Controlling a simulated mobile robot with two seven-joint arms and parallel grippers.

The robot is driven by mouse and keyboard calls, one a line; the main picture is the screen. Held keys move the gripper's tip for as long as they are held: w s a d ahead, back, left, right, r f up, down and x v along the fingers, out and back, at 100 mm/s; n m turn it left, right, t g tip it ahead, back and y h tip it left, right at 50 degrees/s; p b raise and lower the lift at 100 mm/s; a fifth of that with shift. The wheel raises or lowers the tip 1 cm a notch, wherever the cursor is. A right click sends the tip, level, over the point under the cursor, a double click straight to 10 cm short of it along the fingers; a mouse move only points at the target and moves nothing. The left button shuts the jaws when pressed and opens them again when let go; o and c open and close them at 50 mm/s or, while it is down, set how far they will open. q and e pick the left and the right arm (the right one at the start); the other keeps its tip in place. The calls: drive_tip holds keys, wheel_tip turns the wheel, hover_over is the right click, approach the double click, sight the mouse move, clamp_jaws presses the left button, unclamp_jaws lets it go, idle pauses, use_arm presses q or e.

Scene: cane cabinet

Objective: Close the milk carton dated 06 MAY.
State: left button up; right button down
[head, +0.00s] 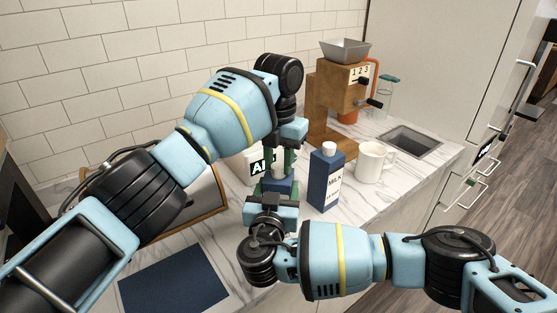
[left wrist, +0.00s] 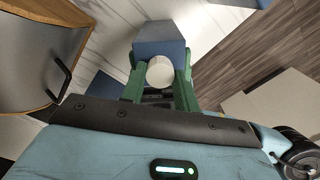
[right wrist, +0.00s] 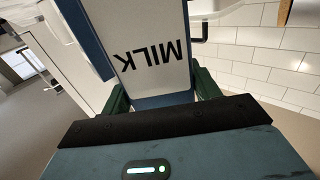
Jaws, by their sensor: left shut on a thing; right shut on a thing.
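A blue milk carton (head: 277,187) stands mostly hidden between my arms; its date does not show. My right gripper (head: 275,198) is shut on its lower body. The carton's white face with upside-down MILK lettering (right wrist: 152,52) fills the right wrist view. My left gripper (head: 279,163) reaches down from above and is shut on a white cap (left wrist: 160,72), at the top of the carton (left wrist: 160,40). I cannot tell whether the cap is fully seated. A second blue milk carton (head: 325,182) with a white cap stands upright to the right, apart from both grippers; its date is unreadable.
A white mug (head: 371,163) stands right of the second carton. A wooden grinder (head: 337,105) and a glass bottle (head: 387,97) stand behind. A dark blue mat (head: 176,279) lies front left.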

use_arm(q)
drive_tip(key=o, duration=0.9)
drive_tip(key=shift+r, duration=2.3)
